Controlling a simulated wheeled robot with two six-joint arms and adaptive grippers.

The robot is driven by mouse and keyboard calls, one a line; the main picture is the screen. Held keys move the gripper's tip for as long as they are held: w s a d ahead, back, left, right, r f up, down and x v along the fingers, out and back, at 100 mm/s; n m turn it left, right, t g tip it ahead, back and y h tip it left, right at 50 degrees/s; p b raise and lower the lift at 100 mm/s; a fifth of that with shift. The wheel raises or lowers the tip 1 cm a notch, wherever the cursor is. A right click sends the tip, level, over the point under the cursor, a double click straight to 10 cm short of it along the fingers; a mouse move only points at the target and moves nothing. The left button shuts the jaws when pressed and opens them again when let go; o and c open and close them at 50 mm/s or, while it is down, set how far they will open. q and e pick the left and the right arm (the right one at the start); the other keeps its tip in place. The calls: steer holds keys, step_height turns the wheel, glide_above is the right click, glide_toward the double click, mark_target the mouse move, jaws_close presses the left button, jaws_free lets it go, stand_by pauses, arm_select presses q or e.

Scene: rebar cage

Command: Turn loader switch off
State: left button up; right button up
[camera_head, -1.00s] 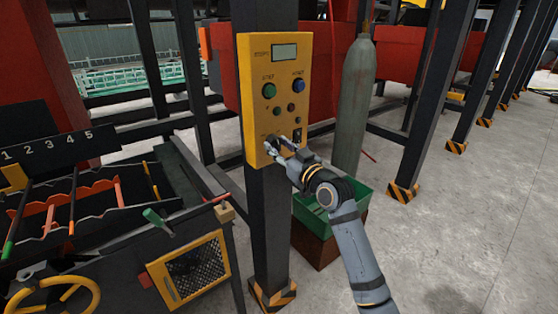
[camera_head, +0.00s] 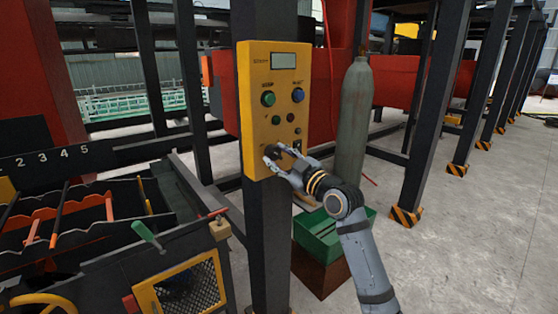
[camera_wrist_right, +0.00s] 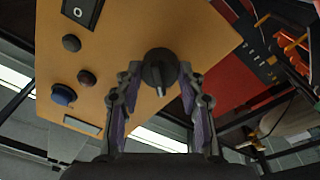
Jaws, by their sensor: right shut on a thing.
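A yellow control panel (camera_head: 258,100) is mounted on a dark post. A black rotary knob (camera_wrist_right: 158,70) sits low on the panel, with a light pointer along it. The right wrist view shows the knob between the two fingers of my right gripper (camera_wrist_right: 160,82), which is shut on it. In the head view my right gripper (camera_head: 277,158) is at the panel's lower part and mostly hides the knob. A black rocker switch marked O (camera_wrist_right: 82,10) is on the panel beside the knob. My left gripper is out of view.
The panel also carries a green button (camera_head: 268,99), a blue button (camera_head: 298,95), small dark knobs and a display (camera_head: 284,61). A grey gas cylinder (camera_head: 354,120) and a green box (camera_head: 325,238) stand to the right. A machine with a green-handled lever (camera_head: 147,234) is at left.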

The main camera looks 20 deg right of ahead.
stand_by(0.3)
steer(key=o, duration=1.2)
steer(key=shift+c, duration=0.2)
steer(key=v, duration=0.7)
steer(key=shift+s, duration=0.25)
